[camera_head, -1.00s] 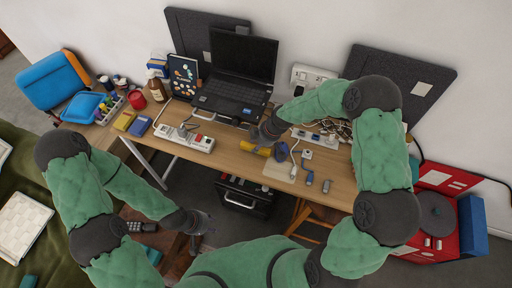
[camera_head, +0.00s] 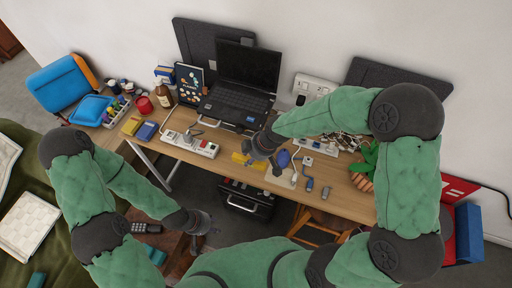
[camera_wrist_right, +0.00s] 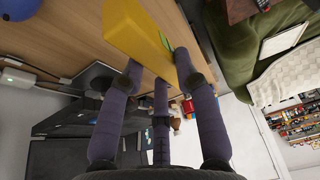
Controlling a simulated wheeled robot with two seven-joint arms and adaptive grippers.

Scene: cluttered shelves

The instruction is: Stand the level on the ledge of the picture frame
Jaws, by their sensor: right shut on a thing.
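A yellow block-like bar, which I take to be the level (camera_wrist_right: 140,35), is between the dark fingers of my right gripper (camera_wrist_right: 153,75) in the right wrist view. In the head view the yellow level (camera_head: 241,158) shows beside my right gripper (camera_head: 257,157), partly hidden by it, over the front part of the desk. I cannot tell if it touches the desk. A dark framed picture with coloured spots (camera_head: 188,80) stands left of the laptop; its ledge cannot be made out. My left gripper (camera_head: 204,222) is low, in front of the desk; its finger opening is unclear.
An open laptop (camera_head: 240,95) stands on the desk (camera_head: 335,200). A white power strip (camera_head: 190,143) lies near the front edge. A brown bottle (camera_head: 163,95) and red jar (camera_head: 143,105) stand left. Cables, a blue round thing (camera_head: 283,158) and small gadgets lie right.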

